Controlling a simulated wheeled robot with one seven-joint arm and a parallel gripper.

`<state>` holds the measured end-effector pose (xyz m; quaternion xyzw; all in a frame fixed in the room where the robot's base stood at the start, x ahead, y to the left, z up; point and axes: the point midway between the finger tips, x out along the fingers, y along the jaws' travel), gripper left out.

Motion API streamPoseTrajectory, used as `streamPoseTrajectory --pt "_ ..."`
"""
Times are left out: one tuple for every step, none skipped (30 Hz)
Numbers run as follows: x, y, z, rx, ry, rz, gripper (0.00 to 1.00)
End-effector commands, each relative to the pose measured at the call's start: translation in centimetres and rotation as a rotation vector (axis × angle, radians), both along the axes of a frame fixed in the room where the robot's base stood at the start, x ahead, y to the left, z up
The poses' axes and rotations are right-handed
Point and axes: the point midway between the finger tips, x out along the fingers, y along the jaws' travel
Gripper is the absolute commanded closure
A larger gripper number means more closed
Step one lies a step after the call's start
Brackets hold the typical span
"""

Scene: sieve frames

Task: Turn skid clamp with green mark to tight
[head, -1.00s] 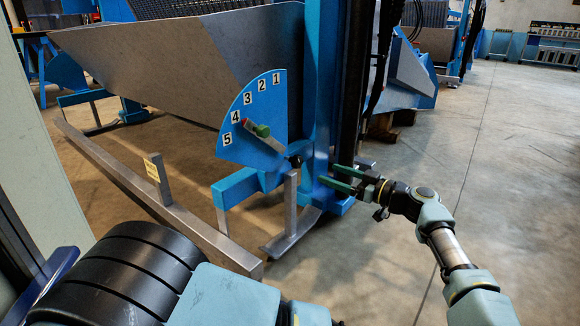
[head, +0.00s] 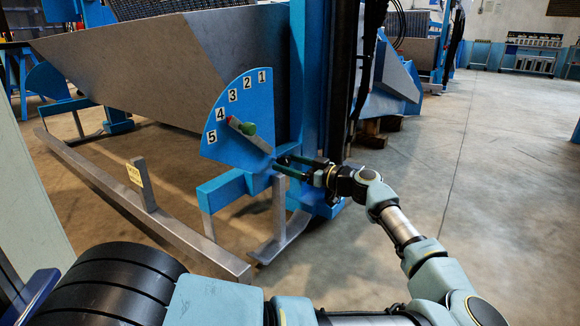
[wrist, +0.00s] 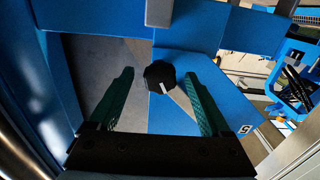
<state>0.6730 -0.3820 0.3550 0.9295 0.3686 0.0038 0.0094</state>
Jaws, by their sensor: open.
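In the wrist view, a black knob (wrist: 159,75) with a pale mark sits at the plate's lower corner. I cannot make out a green mark on it. My gripper (head: 278,166) is open at that corner, and in the head view it hides the knob. In the wrist view, my gripper's green fingers (wrist: 160,90) stand on either side of the knob, apart from it.
A grey post (head: 279,207) stands just below my gripper on a skid foot. A long grey skid rail (head: 110,185) with a yellow-tagged post (head: 142,184) runs at left. A blue column (head: 312,100) rises behind. The floor at right is clear.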

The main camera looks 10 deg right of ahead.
Motion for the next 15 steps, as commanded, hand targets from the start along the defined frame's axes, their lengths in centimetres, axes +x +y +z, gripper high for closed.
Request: streamPoseTrajectory --pt "-0.01 -0.01 0.03 0.000 0.000 0.000 0.18" --pt "-0.01 -0.01 0.02 0.000 0.000 0.000 0.18" --pt "-0.01 -0.01 0.02 0.000 0.000 0.000 0.19" --pt "-0.01 -0.01 0.02 0.000 0.000 0.000 0.23" --pt "-0.01 -0.01 0.02 0.000 0.000 0.000 0.26" --pt "-0.01 -0.01 0.01 0.000 0.000 0.000 0.31" --pt "-0.01 -0.01 0.01 0.000 0.000 0.000 0.34" --pt "-0.02 -0.02 0.01 0.000 0.000 0.000 0.37" --pt "-0.02 -0.02 0.01 0.000 0.000 0.000 0.42" --pt "-0.02 -0.02 0.00 0.000 0.000 0.000 0.45" --pt "-0.02 -0.02 0.00 0.000 0.000 0.000 0.49" --pt "-0.02 -0.02 0.00 0.000 0.000 0.000 0.53" --pt "-0.02 -0.02 0.00 0.000 0.000 0.000 0.56" --pt "-0.02 -0.02 0.00 0.000 0.000 0.000 0.60" --pt "-0.03 -0.03 0.00 0.000 0.000 0.000 0.64"
